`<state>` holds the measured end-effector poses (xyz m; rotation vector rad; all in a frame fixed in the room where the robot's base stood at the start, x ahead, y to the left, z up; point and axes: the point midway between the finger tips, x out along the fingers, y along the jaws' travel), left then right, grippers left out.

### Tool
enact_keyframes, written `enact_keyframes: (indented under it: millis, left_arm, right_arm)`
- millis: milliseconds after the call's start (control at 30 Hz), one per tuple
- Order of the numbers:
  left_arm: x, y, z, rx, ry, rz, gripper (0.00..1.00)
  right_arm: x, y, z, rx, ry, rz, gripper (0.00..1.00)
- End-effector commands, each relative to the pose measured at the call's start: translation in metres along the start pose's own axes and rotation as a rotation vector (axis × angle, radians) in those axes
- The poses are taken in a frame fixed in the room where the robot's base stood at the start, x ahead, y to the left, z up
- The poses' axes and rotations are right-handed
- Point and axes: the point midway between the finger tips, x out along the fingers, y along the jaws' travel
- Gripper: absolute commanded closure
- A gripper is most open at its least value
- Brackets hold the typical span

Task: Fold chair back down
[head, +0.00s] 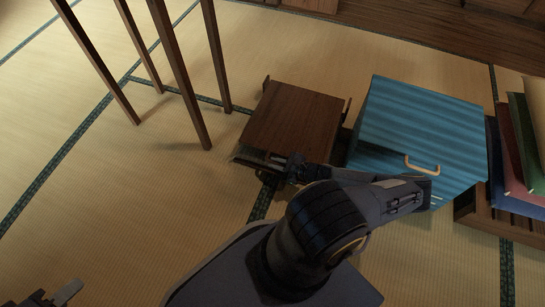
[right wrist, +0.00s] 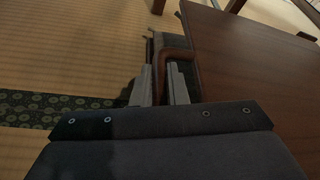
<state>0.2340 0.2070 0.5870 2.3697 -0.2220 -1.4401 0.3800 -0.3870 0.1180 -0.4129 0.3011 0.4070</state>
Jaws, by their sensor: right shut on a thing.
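The chair shows as a dark brown wooden panel (head: 295,120) with narrow side rails, low over the tatami in the middle of the head view. Its panel (right wrist: 250,55) fills the right of the right wrist view and looks roughly flat; its exact tilt is unclear. My right gripper (head: 283,166) is at the chair's near left corner. In the right wrist view its fingers (right wrist: 161,88) are shut on a curved brown rail (right wrist: 163,62) beside the panel. A dark grey part lies below the panel. My left gripper (head: 62,294) is at the bottom left corner, away from the chair, partly cut off.
A blue striped cabinet (head: 415,135) with a tan handle stands just right of the chair. Coloured folded pieces (head: 515,160) sit on a wooden base at far right. Tall dark table legs (head: 180,75) rise at upper left. The tatami at left is clear.

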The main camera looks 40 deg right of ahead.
Motion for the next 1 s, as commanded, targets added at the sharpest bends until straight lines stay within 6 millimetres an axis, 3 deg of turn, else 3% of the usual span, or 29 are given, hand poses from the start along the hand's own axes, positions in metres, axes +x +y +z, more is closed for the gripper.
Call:
enact_keyframes:
  millis: [367,400,567,867,1000]
  left_arm:
    - [0.002,-0.001,0.001,0.000,0.000,0.000,0.64]
    - [0.002,-0.001,0.001,0.000,0.000,0.000,0.64]
    - [0.002,-0.001,0.001,0.000,0.000,0.000,0.64]
    - [0.000,0.000,0.000,0.000,0.000,0.000,0.64]
    - [-0.008,0.004,-0.004,0.000,0.000,0.000,0.64]
  right_arm:
    - [0.003,0.002,-0.006,-0.003,0.009,-0.002,1.00]
    - [0.003,0.002,-0.006,-0.002,0.010,-0.002,0.86]
    - [0.002,0.003,-0.007,-0.002,0.011,-0.002,0.66]
    - [-0.002,0.001,-0.007,-0.003,0.013,-0.003,0.66]
    - [-0.020,0.000,-0.004,-0.003,0.014,-0.003,0.66]
